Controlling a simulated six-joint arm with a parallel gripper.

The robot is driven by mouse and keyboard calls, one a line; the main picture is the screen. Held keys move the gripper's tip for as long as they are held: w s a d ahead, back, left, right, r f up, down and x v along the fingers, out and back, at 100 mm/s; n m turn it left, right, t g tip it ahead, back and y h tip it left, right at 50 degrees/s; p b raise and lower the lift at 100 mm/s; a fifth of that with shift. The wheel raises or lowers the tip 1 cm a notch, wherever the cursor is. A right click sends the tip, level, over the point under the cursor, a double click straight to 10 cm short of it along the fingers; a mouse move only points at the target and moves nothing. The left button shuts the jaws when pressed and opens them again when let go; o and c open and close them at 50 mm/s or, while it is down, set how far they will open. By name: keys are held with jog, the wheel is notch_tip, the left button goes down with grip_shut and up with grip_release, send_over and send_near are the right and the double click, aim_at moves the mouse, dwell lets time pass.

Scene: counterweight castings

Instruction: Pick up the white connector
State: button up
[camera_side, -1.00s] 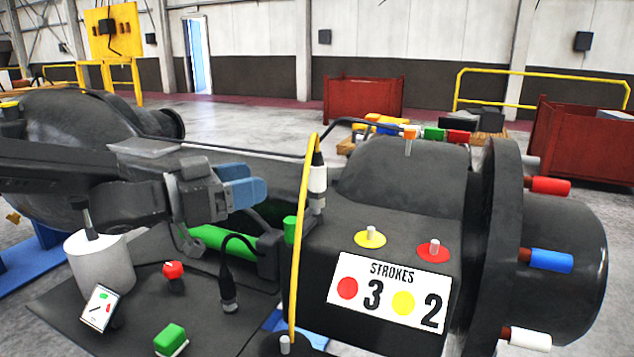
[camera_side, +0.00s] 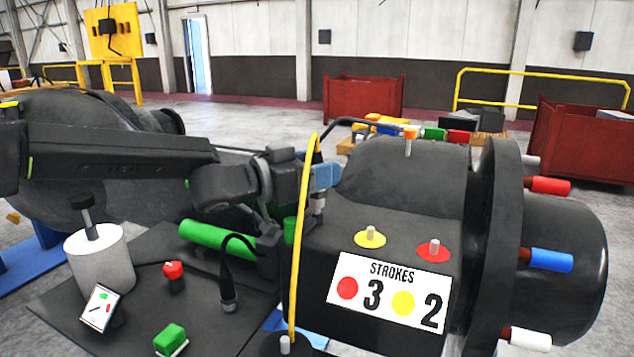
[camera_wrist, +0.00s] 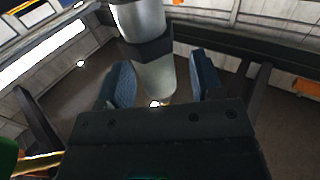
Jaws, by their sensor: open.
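In the wrist view the connector (camera_wrist: 155,80) is a pale cylinder with a dark ribbed band, lying between the two blue fingers of my gripper (camera_wrist: 160,74). The fingers are apart, one on each side of it, with visible gaps. I see no contact with it.
A thin yellow upright hoop (camera_side: 298,235) stands close in front of my gripper. The strokes sign (camera_side: 388,291) is on the block, with yellow (camera_side: 370,239) and red (camera_side: 434,250) discs above. A green cylinder (camera_side: 217,236) and white pot (camera_side: 99,265) are at left.

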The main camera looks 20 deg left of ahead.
jog(key=c, duration=0.9)
